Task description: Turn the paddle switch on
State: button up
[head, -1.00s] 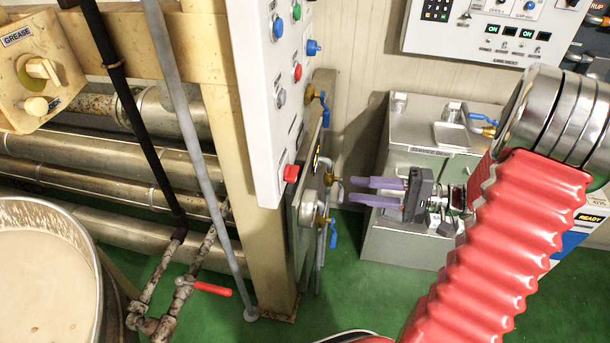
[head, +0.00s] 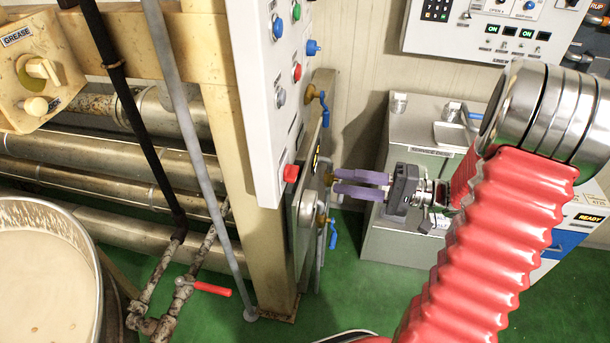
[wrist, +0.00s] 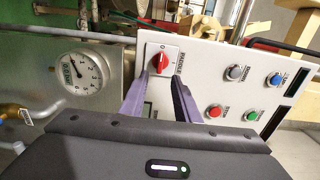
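The paddle switch (wrist: 160,62) is a red knob on a white plate labelled PADDLE in the wrist view. It also shows at the bottom of the white control panel (head: 262,110) in the head view, as a small red knob (head: 290,173). My gripper (head: 335,181) has two purple fingers pointing left toward the panel, with a gap between the tips and the knob. In the wrist view my gripper (wrist: 160,82) is open and empty, its fingers either side of the knob's line. I cannot tell clearly which mark the knob points to.
Several coloured buttons sit on the same panel, including a red one (wrist: 215,111) and a green one (wrist: 251,115). A round gauge (wrist: 80,76) is left of the switch. A blue-handled valve (head: 333,233) is below my fingers. A grey cabinet (head: 385,235) stands behind my gripper.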

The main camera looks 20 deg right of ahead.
aim_at(292, 174)
jog(key=x, duration=1)
grip_shut()
dwell(0.4)
